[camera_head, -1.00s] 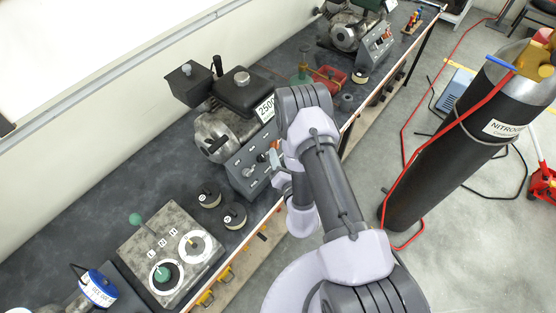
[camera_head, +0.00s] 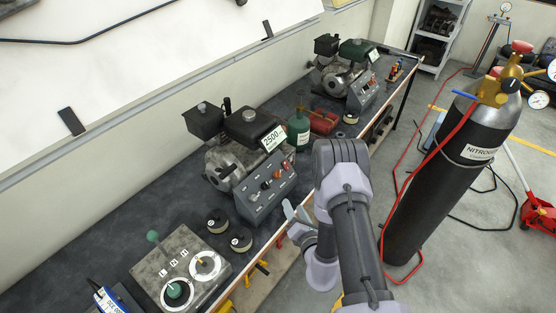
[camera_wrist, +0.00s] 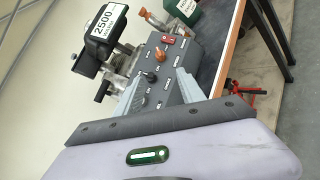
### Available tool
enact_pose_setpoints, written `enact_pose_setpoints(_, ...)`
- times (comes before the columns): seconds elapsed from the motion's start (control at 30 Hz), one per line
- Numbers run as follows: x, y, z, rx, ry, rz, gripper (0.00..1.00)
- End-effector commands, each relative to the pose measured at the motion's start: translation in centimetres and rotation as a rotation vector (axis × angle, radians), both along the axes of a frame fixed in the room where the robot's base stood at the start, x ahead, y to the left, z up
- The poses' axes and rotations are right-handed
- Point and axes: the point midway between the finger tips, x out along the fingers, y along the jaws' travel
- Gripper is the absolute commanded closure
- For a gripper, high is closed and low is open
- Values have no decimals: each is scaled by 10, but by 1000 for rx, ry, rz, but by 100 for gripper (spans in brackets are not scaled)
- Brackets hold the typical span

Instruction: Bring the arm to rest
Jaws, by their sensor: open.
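My arm (camera_head: 348,215) rises from the bottom of the head view and bends at the bench's front edge. My gripper (camera_head: 291,212) shows partly behind the arm, beside the front of a grey control panel (camera_head: 262,190). In the wrist view my gripper (camera_wrist: 156,92) has its two grey fingers apart with nothing between them. The same panel, with an orange knob and a red switch, lies beyond the fingers there.
An engine with a 2500 display (camera_head: 275,138) stands behind the panel. Two dark round pieces (camera_head: 240,240) and a plate with dials (camera_head: 182,268) sit to the left. A nitrogen cylinder (camera_head: 440,175) with a red hose stands on the floor at right.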

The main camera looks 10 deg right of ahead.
Motion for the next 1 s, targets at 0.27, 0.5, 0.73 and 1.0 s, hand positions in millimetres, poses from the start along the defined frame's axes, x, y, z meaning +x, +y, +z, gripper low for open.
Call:
enact_pose_setpoints(0.27, 31, 100, 109, -48, -185, 445, 53)
enact_pose_setpoints(0.5, -113, 239, 243, -586, -518, 1357, 53)
enact_pose_setpoints(0.73, -255, 176, 210, -1739, -653, 1928, 53)
enact_pose_setpoints(1.0, -261, 86, 222, 2388, 458, -1738, 53)
